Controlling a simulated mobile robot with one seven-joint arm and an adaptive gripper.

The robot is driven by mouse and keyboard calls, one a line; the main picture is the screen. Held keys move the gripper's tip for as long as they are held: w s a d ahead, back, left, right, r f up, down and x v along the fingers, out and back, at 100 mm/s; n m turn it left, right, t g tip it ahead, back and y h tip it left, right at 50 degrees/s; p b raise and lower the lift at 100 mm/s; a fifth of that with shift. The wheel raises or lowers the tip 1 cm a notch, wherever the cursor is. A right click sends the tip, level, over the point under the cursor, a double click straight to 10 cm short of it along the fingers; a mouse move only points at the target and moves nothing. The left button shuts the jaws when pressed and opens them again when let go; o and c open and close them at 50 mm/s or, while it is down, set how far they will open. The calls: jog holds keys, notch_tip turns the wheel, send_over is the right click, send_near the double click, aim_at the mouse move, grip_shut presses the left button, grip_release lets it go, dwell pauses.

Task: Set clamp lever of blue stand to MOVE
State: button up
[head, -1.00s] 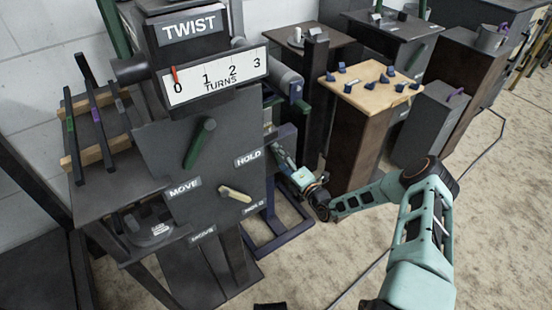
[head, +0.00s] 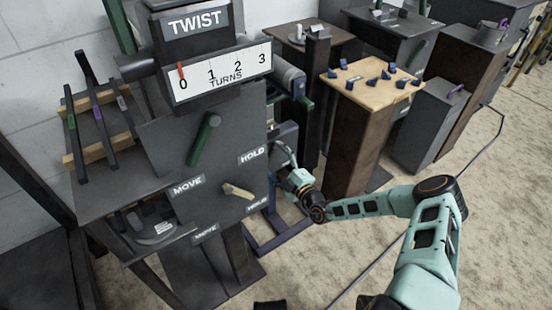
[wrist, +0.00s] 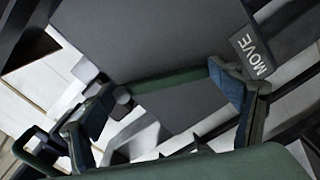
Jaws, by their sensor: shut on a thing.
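The blue stand shows in the head view by its dark blue base (head: 280,234), partly hidden behind a dark panel stand. My gripper (head: 283,152) is beside the upper part of the blue stand, just right of the HOLD label; its fingertips are partly hidden there. In the wrist view my gripper (wrist: 168,98) has its blue-padded fingers apart, with the green clamp lever (wrist: 168,80) between them. The gripper is shut on this lever. A grey plate with a MOVE label (wrist: 255,57) lies beyond, at the right finger.
The front panel stand (head: 165,135) bears a TWIST sign, another green lever (head: 205,133) and a pale knob handle (head: 238,191), close left of my gripper. A wooden-topped pedestal (head: 345,84) with small blue pieces stands behind my arm.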

jog(key=shift+s+a+r+m, duration=0.15)
jog(key=shift+a+r+m, duration=0.1)
jog(key=shift+m, duration=0.65)
jog(key=o, duration=1.7)
jog(key=shift+c, duration=0.2)
jog(key=v, duration=1.2)
